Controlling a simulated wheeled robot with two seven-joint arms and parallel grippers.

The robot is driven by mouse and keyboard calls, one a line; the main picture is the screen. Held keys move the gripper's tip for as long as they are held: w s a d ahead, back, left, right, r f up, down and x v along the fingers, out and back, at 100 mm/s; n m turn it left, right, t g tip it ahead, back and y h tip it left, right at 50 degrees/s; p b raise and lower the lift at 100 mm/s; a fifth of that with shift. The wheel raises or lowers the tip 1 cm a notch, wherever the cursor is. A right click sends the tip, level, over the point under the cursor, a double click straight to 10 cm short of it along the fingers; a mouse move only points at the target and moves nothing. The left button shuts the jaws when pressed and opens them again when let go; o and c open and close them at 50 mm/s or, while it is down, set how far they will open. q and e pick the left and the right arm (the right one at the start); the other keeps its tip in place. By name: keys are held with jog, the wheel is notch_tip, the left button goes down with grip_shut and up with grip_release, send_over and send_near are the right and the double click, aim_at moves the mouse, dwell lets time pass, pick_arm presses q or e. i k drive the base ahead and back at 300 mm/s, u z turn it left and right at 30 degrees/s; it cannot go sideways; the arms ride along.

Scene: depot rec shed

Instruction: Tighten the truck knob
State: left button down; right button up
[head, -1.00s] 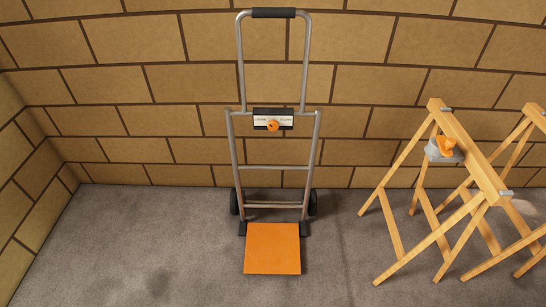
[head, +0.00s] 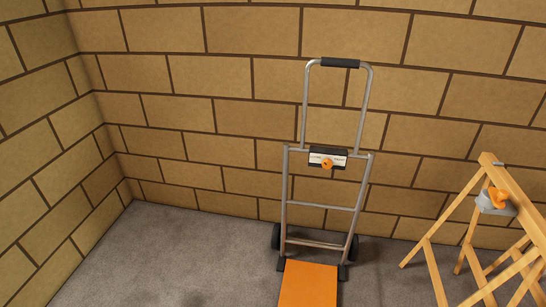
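The hand truck (head: 288,190) stands upright against the block wall, right of the middle in the head view. It has a grey tube frame, a black grip at the top, two dark wheels and an orange toe plate (head: 308,284). The orange truck knob (head: 327,164) sits at the middle of a black and white label plate (head: 341,158) on the upper part of the frame. How tight it is cannot be told. Neither of my grippers is in view.
A wooden sawhorse (head: 520,190) stands on the right, with a grey and orange tool (head: 495,200) on it. Block walls meet in a corner at left. The grey floor (head: 190,255) left of the truck is clear.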

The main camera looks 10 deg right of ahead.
aim_at(326, 164)
jog(key=u, duration=0.4)
jog(key=i, duration=0.9)
jog(key=z, duration=0.65)
jog(key=i, duration=0.6)
jog(key=z, duration=0.45)
